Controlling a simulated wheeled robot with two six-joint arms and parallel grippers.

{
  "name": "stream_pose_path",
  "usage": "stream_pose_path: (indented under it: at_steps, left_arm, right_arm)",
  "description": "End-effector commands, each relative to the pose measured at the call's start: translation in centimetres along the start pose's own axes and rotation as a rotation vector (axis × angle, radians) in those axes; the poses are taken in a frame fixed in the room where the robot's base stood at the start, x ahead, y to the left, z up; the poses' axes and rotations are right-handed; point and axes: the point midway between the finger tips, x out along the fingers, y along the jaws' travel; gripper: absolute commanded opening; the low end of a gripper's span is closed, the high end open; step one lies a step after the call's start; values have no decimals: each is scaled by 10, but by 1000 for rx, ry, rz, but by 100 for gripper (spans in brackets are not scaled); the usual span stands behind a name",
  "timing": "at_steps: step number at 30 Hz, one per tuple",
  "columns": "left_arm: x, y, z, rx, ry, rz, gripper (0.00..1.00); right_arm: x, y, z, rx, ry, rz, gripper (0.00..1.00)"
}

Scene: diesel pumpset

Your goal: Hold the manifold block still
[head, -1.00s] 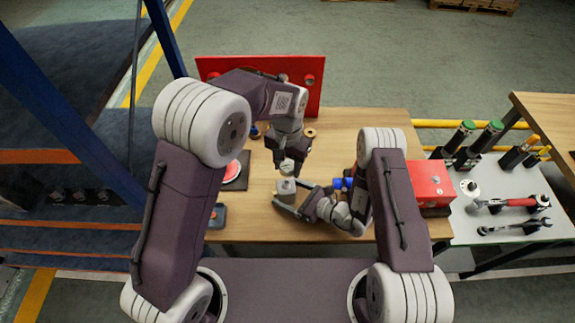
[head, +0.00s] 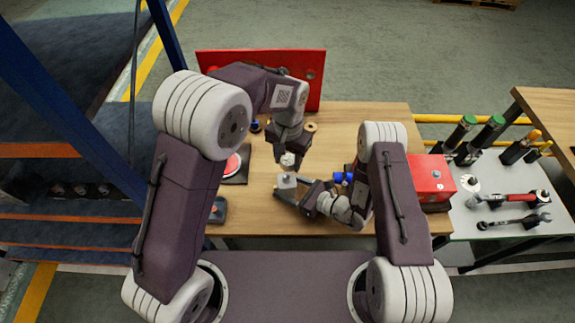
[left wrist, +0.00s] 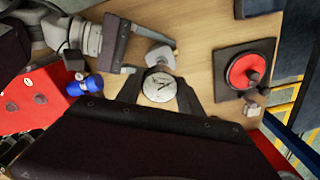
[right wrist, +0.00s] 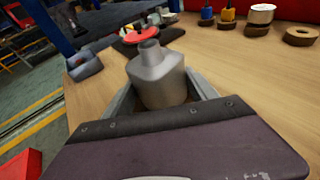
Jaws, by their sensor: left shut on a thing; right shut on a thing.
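The manifold block (head: 286,182) is a small grey block with a short round neck on top. It stands upright on the wooden table. My right gripper (head: 291,192) is shut on its sides; the block and neck show large in the right wrist view (right wrist: 158,78), with a finger on each side. My left gripper (head: 289,154) is above the block, shut on a round gauge (left wrist: 159,86) with a pale dial and dark needle. In the head view the gauge (head: 287,160) is just over the block; I cannot tell if they touch. The block also shows in the left wrist view (left wrist: 161,54).
A red disc on a dark square base (left wrist: 247,72) lies left of the block in the head view. A red box (head: 430,178) and blue fitting (left wrist: 86,87) are to the right. A red panel (head: 312,75) stands behind. Tools lie on a white side table (head: 500,245).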

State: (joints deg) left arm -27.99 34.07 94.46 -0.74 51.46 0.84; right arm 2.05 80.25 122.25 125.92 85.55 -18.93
Motion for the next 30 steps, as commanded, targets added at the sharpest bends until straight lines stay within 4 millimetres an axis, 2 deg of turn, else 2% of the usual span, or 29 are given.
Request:
stream_pose_path:
  at_steps: [5,15,22,26,30]
  left_arm:
    - [3,0,0,-8,-1,0,0]
    - [29,-2,3,-97,-2,-1,0]
    - [33,-3,3,-124,-1,-1,0]
    - [33,-3,3,-346,-1,-1,0]
    - [33,-3,3,-679,-1,-1,0]
  right_arm:
    - [0,0,0,0,0,0,0]
    - [0,0,0,0,0,0,0]
    - [0,0,0,0,0,0,0]
    - [0,0,0,0,0,0,0]
    - [0,0,0,0,0,0,0]
